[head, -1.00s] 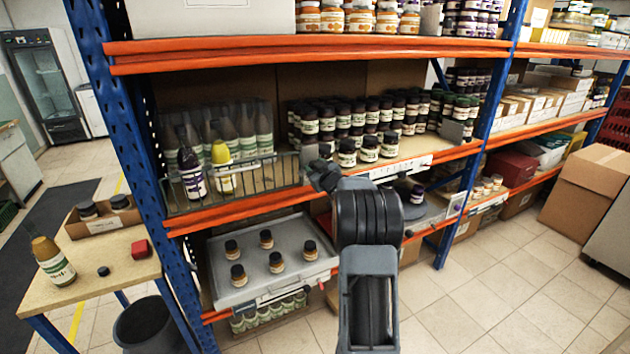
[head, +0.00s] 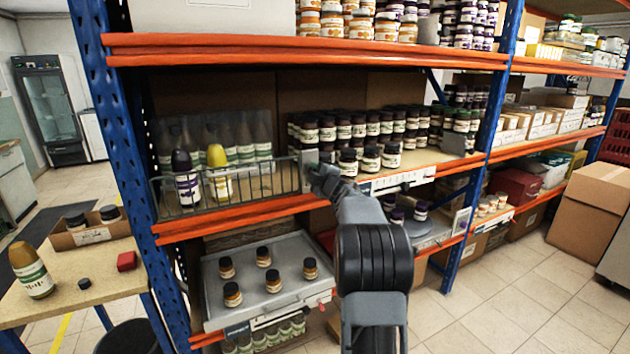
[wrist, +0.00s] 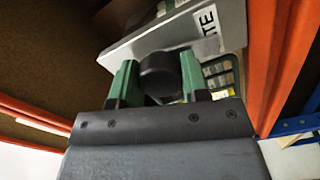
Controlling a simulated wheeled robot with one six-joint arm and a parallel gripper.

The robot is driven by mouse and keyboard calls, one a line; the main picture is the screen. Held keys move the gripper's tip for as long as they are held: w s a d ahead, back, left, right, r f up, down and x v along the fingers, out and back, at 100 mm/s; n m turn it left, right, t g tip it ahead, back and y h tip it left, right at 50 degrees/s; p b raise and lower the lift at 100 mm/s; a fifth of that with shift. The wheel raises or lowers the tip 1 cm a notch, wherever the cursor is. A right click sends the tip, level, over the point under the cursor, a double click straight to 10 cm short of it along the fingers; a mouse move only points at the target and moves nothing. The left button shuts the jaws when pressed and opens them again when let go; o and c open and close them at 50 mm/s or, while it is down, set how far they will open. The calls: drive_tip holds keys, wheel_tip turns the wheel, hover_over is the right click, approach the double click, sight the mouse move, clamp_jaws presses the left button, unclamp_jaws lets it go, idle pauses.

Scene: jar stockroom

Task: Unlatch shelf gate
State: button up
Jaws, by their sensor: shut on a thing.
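The wire shelf gate (head: 235,185) stands across the front of the left part of the middle shelf, with bottles behind it. Its grey end plate (head: 309,170) is at its right end. In the wrist view the plate (wrist: 190,32) fills the top, with part of a label reading "TE". A round black knob (wrist: 160,75) stands out from the plate. My gripper (wrist: 158,82) has its green fingers on both sides of the knob and is shut on it. In the head view my gripper (head: 318,178) is at the plate, with its fingertips mostly hidden by my arm.
Dark jars (head: 348,162) stand right of the plate. A grey tray (head: 262,285) with several jars is below. Orange beams (head: 240,217) edge the shelves.

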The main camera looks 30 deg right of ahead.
drive_tip(key=shift+f+n+b, duration=0.1)
drive_tip(key=shift+n+b, duration=0.25)
drive_tip(key=shift+n, duration=0.55)
drive_tip(key=o, duration=0.9)
drive_tip(key=shift+s, duration=0.1)
drive_tip(key=s, duration=0.4)
drive_tip(key=s+a+b, duration=0.1)
drive_tip(key=s, duration=0.4)
drive_tip(key=s+a, duration=0.1)
drive_tip(key=s, duration=0.3)
drive_tip(key=shift+s+b, duration=0.25)
drive_tip(key=shift+b, duration=0.15)
